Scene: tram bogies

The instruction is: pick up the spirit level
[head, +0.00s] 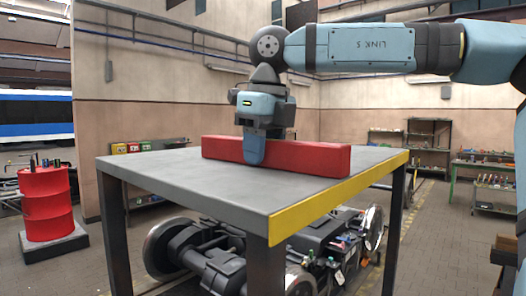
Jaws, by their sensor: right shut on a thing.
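The spirit level is a long red bar (310,157) lying across the grey table top, near its right half. My right gripper (255,150) comes down on it from above, left of the bar's middle. One blue finger shows in front of the bar's near face; the other finger is hidden behind the bar. The gripper is shut on the bar. The bar's lower edge appears at the table top; I cannot tell whether it touches. My left gripper is not in view.
The table (190,178) has a yellow front-right edge (335,200) and is otherwise clear. A wheeled bogie (215,255) stands under and behind it. A red drum (46,203) stands at the left. Shelves (410,140) and a bench (482,180) stand at the right.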

